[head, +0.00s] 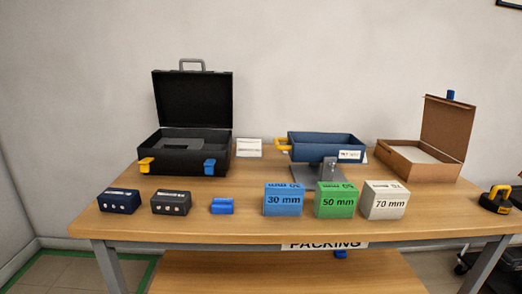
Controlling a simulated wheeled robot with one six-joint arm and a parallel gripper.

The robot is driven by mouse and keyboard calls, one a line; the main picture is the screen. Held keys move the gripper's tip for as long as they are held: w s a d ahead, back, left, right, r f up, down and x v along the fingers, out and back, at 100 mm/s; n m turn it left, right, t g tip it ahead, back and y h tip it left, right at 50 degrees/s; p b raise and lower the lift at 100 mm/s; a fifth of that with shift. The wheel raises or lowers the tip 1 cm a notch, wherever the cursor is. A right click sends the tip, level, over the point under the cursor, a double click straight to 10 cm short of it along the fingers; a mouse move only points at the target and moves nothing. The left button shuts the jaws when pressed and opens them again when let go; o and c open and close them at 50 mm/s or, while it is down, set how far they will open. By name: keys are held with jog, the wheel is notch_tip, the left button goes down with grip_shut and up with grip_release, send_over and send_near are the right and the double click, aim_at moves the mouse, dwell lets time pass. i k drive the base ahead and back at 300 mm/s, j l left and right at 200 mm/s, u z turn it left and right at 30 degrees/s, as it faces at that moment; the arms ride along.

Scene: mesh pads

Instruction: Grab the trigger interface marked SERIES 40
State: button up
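Two small dark boxes with light labels on top and several pale round ports in front stand at the table's front left. One is a navy box (118,202), the other a black-grey box (171,203) to its right. They look like interface units, but their label text is too small to read, so I cannot tell which is marked SERIES 40. A smaller bright blue piece (222,206) lies to the right of them. My gripper is not in view.
The wooden table (240,230) holds an open black case (182,158), a blue bin (325,147), a grey stand (318,172), an open cardboard box (420,160) and blocks marked 30 mm (284,201), 50 mm (336,203) and 70 mm (384,203). A yellow-black tool (495,200) sits far right.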

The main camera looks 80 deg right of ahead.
aim_at(116, 200)
jog(key=z, duration=2.2)
jog(key=u, duration=0.85)
jog(key=i+l+u, duration=0.3)
jog(key=i+l, duration=0.05)
jog(key=i, duration=0.05)
